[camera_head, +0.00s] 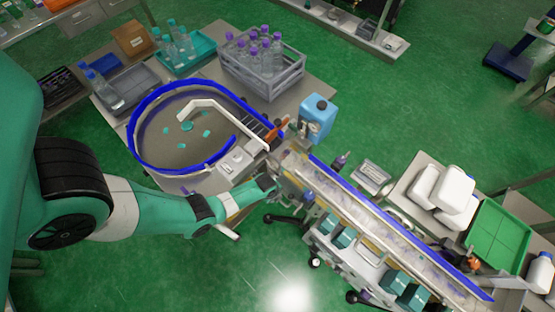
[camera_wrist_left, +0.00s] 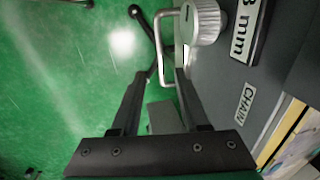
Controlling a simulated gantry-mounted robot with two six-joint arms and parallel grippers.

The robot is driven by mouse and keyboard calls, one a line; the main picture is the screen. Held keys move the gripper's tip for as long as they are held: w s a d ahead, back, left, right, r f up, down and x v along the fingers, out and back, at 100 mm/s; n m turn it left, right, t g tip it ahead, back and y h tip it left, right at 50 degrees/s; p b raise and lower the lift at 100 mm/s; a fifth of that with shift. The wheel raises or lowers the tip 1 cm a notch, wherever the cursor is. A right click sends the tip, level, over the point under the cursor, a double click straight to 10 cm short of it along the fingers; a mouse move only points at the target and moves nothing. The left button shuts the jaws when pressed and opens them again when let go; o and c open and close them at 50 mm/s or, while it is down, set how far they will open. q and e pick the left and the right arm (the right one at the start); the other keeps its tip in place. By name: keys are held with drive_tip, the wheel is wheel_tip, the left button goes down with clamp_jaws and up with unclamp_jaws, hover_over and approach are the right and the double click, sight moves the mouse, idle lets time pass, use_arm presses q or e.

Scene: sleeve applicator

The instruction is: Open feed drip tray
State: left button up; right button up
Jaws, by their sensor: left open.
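In the left wrist view a bent metal handle (camera_wrist_left: 160,45) stands out from the side of a dark grey machine panel. Its lower end lies between the fingertips of my left gripper (camera_wrist_left: 160,76), close to the right finger. The fingers are apart and I see no grip on the handle. A grey block (camera_wrist_left: 165,117) shows between the fingers farther back. I cannot tell which part is the feed drip tray. In the head view my left gripper (camera_head: 270,187) is at the left end of the conveyor machine (camera_head: 345,205), below the round feeder bowl. My right gripper is out of view.
A ridged knob (camera_wrist_left: 204,22) and labels reading "8 mm" and "CHAIN" (camera_wrist_left: 245,103) are beside the handle. The feeder bowl (camera_head: 134,125) with its blue rim and a blue canister (camera_head: 316,122) stand near my arm. Open green floor (camera_head: 170,270) lies in front.

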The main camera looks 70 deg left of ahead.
use_arm(q)
drive_tip(key=f+b, duration=0.1)
drive_tip(key=f, duration=0.1)
drive_tip(key=f+b, duration=0.1)
drive_tip(key=f, duration=0.1)
drive_tip(key=w+f+b, duration=0.1)
drive_tip(key=f, duration=0.1)
drive_tip(key=shift+a+b, duration=0.3)
drive_tip(key=shift+b, duration=0.05)
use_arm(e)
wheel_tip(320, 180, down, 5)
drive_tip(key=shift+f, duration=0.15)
use_arm(q)
clamp_jaws()
idle(0.6)
